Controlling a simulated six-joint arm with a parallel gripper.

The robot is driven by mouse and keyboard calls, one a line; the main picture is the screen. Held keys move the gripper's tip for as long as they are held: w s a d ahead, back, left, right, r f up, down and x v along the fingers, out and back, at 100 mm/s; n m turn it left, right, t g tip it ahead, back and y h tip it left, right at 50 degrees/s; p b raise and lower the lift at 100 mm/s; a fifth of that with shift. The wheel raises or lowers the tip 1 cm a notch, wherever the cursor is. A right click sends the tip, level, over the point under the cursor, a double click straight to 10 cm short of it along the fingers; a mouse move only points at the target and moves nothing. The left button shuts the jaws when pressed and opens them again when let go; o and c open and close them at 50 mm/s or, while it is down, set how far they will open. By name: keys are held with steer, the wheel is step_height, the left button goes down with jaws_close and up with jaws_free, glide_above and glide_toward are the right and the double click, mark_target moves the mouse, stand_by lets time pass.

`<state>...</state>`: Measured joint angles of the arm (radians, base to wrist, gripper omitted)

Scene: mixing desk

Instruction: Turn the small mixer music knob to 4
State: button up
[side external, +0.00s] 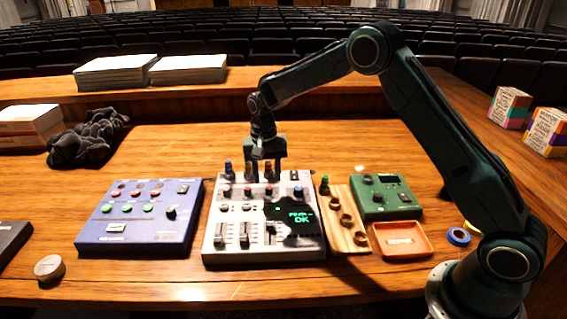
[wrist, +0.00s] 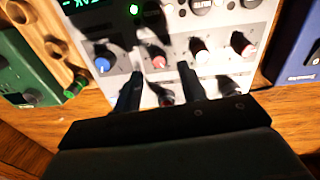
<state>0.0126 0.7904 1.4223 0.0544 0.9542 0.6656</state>
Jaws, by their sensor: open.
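The small mixer (side external: 232,257) is a pale grey panel in the middle of the desk, with rows of small knobs, faders and a dark display. It fills the middle of the wrist view (wrist: 225,66). My gripper (side external: 266,170) is above its rear knob rows, pointing down. In the wrist view my gripper (wrist: 161,77) has its two dark fingers apart. A blue knob (wrist: 105,62) sits to the left. Labels are too blurred to show which knob is music.
A blue mixer (side external: 140,240) stands left. On the right are a wooden strip with knobs (side external: 337,192), a green box (side external: 385,195) and an orange tray (side external: 402,240).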

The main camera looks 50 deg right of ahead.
mark_target(268, 188)
step_height(268, 188, up, 10)
steer(key=shift+w+a, duration=0.15)
stand_by(0.3)
steer(key=s+r+n+t, duration=0.3)
steer(key=s+r+n, duration=0.1)
steer(key=s+r, duration=1.2)
steer(key=s+f+n+t, duration=0.1)
steer(key=s+f+n, duration=0.1)
steer(key=s, duration=0.8)
steer(key=s+a+f+n+t, duration=0.1)
steer(key=s+f+n, duration=0.1)
steer(key=s, duration=0.8)
steer(key=shift+s+a+f+t, duration=0.15)
steer(key=shift+s+f+t, duration=0.25)
steer(key=shift+f, duration=0.05)
